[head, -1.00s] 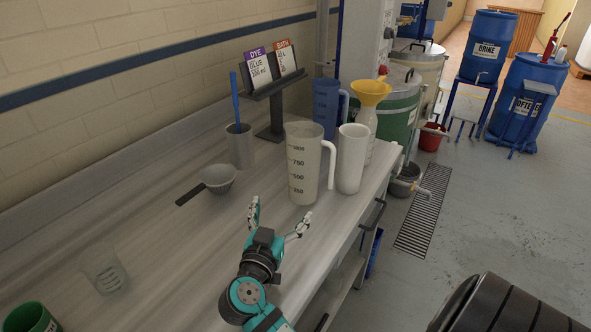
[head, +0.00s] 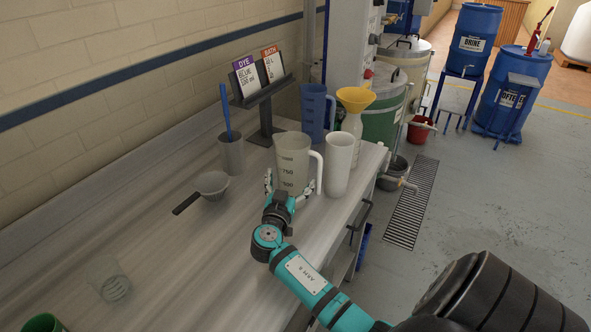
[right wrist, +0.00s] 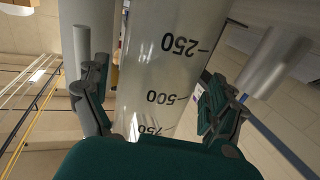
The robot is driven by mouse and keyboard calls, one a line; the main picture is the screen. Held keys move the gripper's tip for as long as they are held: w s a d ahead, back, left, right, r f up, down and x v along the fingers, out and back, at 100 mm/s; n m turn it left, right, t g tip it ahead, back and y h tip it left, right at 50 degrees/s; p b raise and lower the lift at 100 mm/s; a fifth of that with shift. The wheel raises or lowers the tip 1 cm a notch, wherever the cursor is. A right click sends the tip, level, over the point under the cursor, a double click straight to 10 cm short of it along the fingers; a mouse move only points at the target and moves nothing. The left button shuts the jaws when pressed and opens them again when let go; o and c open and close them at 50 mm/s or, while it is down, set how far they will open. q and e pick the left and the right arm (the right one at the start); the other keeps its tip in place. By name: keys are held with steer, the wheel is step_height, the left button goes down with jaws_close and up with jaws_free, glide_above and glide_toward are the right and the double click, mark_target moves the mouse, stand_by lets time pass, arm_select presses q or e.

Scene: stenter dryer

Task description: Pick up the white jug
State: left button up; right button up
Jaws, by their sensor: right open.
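The white jug (head: 293,158) is a translucent measuring jug with dark graduation marks and a handle on its right side. It stands upright on the bench. My right gripper (head: 286,188) is open at the jug's near side, low down, with one finger on each side of it. In the right wrist view the jug (right wrist: 165,75) fills the space between the open fingers (right wrist: 150,97). I cannot tell whether the fingers touch it. The jug's lower front is partly hidden by the gripper in the head view. My left gripper is not in view.
A plain white beaker (head: 338,165) stands close right of the jug. Behind are a blue jug (head: 313,112) and a bottle with a yellow funnel (head: 355,100). The bench's (head: 150,235) left middle is mostly clear.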

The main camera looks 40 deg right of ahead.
steer(key=shift+x, duration=1.15)
steer(key=shift+s, duration=0.1)
steer(key=c, duration=1)
